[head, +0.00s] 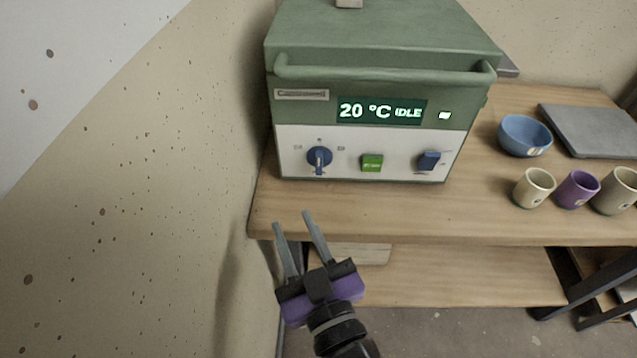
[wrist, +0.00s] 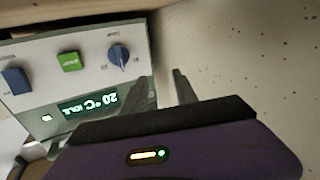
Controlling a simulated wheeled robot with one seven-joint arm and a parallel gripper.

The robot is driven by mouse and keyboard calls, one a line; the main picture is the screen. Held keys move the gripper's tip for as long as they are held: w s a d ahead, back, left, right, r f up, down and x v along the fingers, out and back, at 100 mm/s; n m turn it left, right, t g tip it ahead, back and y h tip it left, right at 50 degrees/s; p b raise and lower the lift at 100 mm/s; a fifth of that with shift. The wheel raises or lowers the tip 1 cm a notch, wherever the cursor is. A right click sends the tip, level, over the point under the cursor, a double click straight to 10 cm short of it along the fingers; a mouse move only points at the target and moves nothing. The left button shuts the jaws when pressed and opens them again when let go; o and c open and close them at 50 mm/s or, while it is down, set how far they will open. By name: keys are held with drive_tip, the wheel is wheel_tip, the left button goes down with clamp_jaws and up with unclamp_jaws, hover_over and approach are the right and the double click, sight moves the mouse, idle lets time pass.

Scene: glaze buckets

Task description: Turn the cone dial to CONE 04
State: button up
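The cone dial (head: 319,158) is a round blue knob with a pale pointer on the left of the white front panel of a green kiln (head: 380,50). Small marks sit around it, too small to read. It also shows in the wrist view (wrist: 118,55). The kiln's display (head: 381,111) reads 20 °C IDLE. My gripper (head: 291,220) is below and in front of the dial, apart from it, near the table's front edge. Its two grey fingers are spread with nothing between them.
A green button (head: 372,163) and a blue rocker switch (head: 429,160) are right of the dial. A blue bowl (head: 525,136), several cups and a grey slab (head: 590,130) stand on the wooden table (head: 400,215) at right. A speckled wall (head: 150,190) is close at left.

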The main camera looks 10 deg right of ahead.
drive_tip(key=w+m+h+b, duration=0.2)
drive_tip(key=w+h, duration=0.1)
drive_tip(key=w, duration=0.3)
drive_tip(key=m+h, duration=0.4)
approach(319, 163)
drive_tip(key=shift+g, duration=0.3)
drive_tip(key=shift+p+x, duration=0.45)
drive_tip(key=shift+x, duration=3.75)
drive_tip(key=shift+r, duration=0.2)
clamp_jaws()
